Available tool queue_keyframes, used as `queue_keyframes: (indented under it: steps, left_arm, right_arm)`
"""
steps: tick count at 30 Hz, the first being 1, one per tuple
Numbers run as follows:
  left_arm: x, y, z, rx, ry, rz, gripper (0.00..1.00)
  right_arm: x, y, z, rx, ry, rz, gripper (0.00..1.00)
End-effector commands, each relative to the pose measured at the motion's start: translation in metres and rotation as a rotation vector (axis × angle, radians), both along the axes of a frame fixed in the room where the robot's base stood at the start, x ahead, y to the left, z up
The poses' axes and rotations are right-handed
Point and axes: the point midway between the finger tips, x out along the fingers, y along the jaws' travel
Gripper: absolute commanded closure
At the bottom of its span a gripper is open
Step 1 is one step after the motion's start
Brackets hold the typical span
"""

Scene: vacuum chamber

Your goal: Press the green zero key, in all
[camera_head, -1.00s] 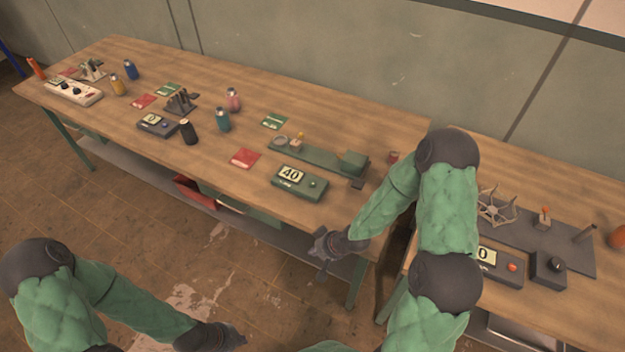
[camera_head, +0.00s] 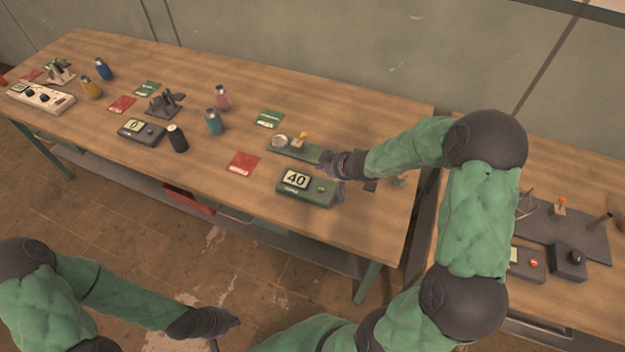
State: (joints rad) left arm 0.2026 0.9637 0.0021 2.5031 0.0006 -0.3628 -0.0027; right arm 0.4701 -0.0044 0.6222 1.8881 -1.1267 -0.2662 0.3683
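A green box (camera_head: 308,196) with a display (camera_head: 296,180) reading 40 sits near the front edge of the long table. A small round key (camera_head: 320,188), too small to read, is on its top face, right of the display. My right gripper (camera_head: 326,164) is above and just behind this key, at the right end of the green fixture. A gap to the key seems to show, but the height is hard to judge. Whether its fingers are shut is unclear. My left gripper (camera_head: 236,320) hangs low in front of the table, far from the box; its fingers are too dark to read.
A long green fixture (camera_head: 300,149) with a ring and small part lies behind the box, partly hidden by my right gripper. A red card (camera_head: 242,162) lies left of it. A dark box (camera_head: 141,132) reading 0 stands further left. Another table (camera_head: 575,180) is on the right.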

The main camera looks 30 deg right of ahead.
Motion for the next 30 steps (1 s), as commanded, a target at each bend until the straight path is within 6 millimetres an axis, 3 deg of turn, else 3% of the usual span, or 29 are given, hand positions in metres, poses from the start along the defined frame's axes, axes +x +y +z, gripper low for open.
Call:
queue_keyframes:
  steps: [14, 30]
  left_arm:
    - [0.0, 0.0, -0.005, 0.0, 0.001, 0.0, 1.0]
    - [-0.001, 0.0, -0.058, 0.0, 0.001, 0.0, 1.0]
  right_arm:
    - [0.0, 0.0, -0.005, 0.001, 0.0, -0.001, 1.0]
    - [0.0, 0.0, -0.052, 0.001, -0.001, -0.001, 1.0]
